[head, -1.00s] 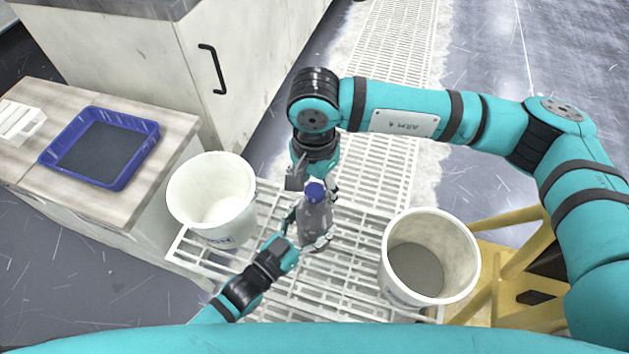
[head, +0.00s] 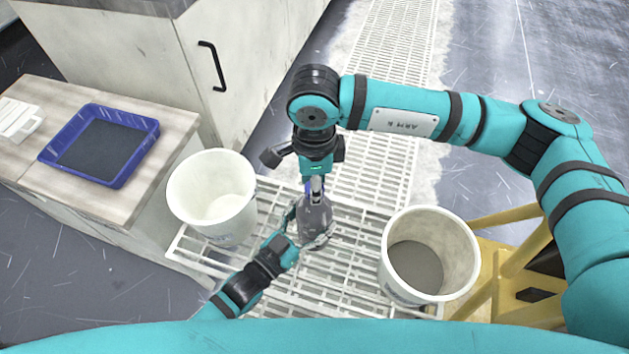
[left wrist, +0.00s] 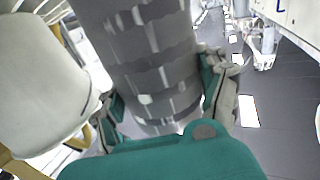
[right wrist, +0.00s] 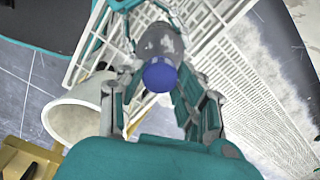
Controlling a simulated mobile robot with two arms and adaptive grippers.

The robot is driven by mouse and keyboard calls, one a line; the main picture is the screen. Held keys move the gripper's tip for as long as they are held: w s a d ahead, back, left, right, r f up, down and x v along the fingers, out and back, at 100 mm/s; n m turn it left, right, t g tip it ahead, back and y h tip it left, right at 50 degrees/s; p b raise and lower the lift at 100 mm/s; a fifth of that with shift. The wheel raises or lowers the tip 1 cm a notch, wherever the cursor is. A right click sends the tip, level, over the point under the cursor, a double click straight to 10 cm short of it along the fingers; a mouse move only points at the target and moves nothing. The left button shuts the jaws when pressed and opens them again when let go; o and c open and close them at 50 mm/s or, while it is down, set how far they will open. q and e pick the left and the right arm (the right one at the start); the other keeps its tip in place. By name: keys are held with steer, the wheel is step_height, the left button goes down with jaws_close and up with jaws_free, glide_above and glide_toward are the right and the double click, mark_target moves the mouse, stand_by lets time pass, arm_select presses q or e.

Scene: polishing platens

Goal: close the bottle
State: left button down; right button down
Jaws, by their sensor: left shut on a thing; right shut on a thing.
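The grey bottle (head: 314,215) stands upright above the white grating in the head view. Its grey body with white patches fills the top of the left wrist view (left wrist: 150,60). My left gripper (head: 311,228) is shut around the body, one finger on each side. The blue cap (right wrist: 160,76) is at the bottle's top in the right wrist view; only a sliver shows in the head view. My right gripper (head: 315,187) comes from above and is shut on the cap. The fingers hide the cap's lower edge, so I cannot tell how it is seated.
A white bucket (head: 190,195) stands left of the bottle and another bucket (head: 455,245) stands to the right, close to both arms. A blue tray (head: 150,150) lies on the bench at left. A yellow frame (head: 510,265) stands at far right.

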steer(key=m, duration=0.2)
steer(key=shift+m, duration=0.3)
steer(key=c, duration=0.8)
jaws_free()
steer(key=shift+r, duration=0.1)
step_height(320, 180, up, 12)
steer(key=shift+f, duration=0.1)
arm_select(q)
jaws_free()
